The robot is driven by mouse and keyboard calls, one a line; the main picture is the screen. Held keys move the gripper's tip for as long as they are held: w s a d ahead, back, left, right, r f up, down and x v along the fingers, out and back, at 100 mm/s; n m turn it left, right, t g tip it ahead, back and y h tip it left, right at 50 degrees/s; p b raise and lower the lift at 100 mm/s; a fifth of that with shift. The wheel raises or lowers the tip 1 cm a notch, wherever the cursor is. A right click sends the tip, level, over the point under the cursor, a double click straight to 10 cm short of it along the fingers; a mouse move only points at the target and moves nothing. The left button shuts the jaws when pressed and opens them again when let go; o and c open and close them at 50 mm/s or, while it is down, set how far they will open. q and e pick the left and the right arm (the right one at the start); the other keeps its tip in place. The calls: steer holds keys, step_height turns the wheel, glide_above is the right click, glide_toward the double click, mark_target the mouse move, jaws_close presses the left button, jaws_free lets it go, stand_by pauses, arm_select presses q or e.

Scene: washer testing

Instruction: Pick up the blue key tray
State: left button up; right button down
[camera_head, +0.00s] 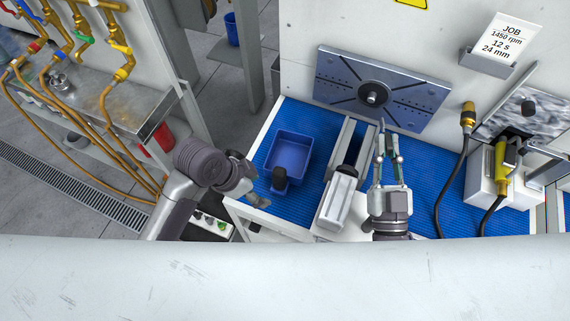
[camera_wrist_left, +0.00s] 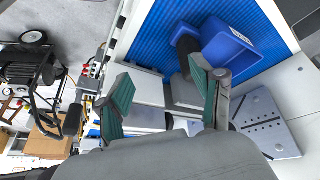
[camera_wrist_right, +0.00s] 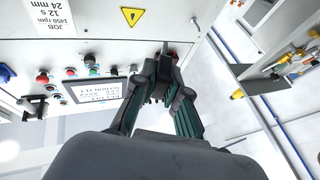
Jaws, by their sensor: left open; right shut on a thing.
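The blue key tray (camera_head: 290,153) sits on the blue ribbed mat, left of a pale rail. A black cylindrical grip stands at its near end; the tray (camera_wrist_left: 228,45) also shows at the upper right in the left wrist view. My left gripper (camera_head: 258,198) is low beside the tray's near left side, partly hidden. In the left wrist view my left gripper (camera_wrist_left: 160,88) has its green-padded fingers wide apart, empty, with one finger overlapping the tray's near end. My right gripper (camera_head: 386,150) is over the bench at right, shut on a small dark part (camera_wrist_right: 157,93) hard to make out.
The pale rail (camera_head: 338,200) stands between tray and right gripper. A slotted faceplate (camera_head: 335,78) is behind. A yellow tool (camera_head: 501,160) with a black cable stands at right. Hoses (camera_head: 95,140) hang over the bench at left.

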mark_target(286, 181)
steer(key=shift+w, duration=0.1)
arm_select(q)
steer(key=w+d+r+m+g, duration=0.1)
steer(key=w+r+m+g, duration=0.2)
steer(key=w+m, duration=0.5)
steer(key=x, duration=0.7)
steer(key=shift+w+d+f, duration=0.15)
steer(key=shift+d, duration=0.05)
steer(key=b+x, duration=0.2)
steer(key=x, duration=0.3)
arm_select(e)
step_height(286, 181, down, 2)
steer(key=shift+f, duration=0.2)
steer(key=shift+r, duration=0.1)
arm_select(q)
jaws_close()
